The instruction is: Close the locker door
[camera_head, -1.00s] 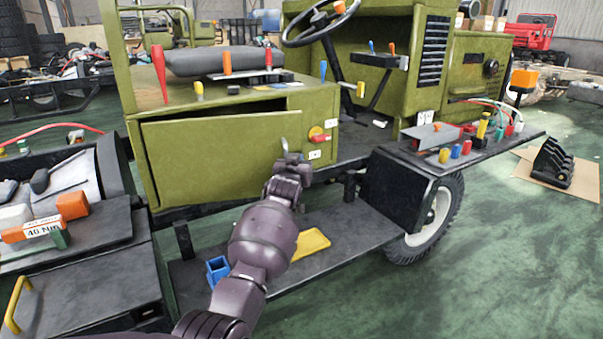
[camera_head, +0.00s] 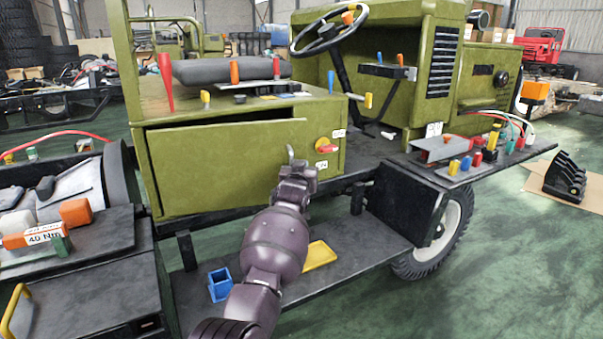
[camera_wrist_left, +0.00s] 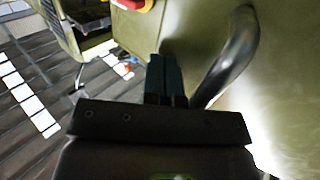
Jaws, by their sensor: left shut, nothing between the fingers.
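The locker door (camera_head: 215,172) is an olive-green panel on the front of the vehicle's side box. It stands slightly ajar, with a dark gap along its top edge. A curved grey handle (camera_head: 290,154) sits near the door's right edge; it also shows in the left wrist view (camera_wrist_left: 238,58). My left gripper (camera_head: 296,168) is at the door's right side, by the handle. In the left wrist view its dark fingers (camera_wrist_left: 166,78) are together and empty, just left of the handle; whether they touch the door I cannot tell. My right gripper is not in view.
A red-and-yellow rotary knob (camera_head: 325,146) is right of the door. A cart (camera_head: 95,290) stands close at left. Green floor (camera_head: 500,270) is clear at right.

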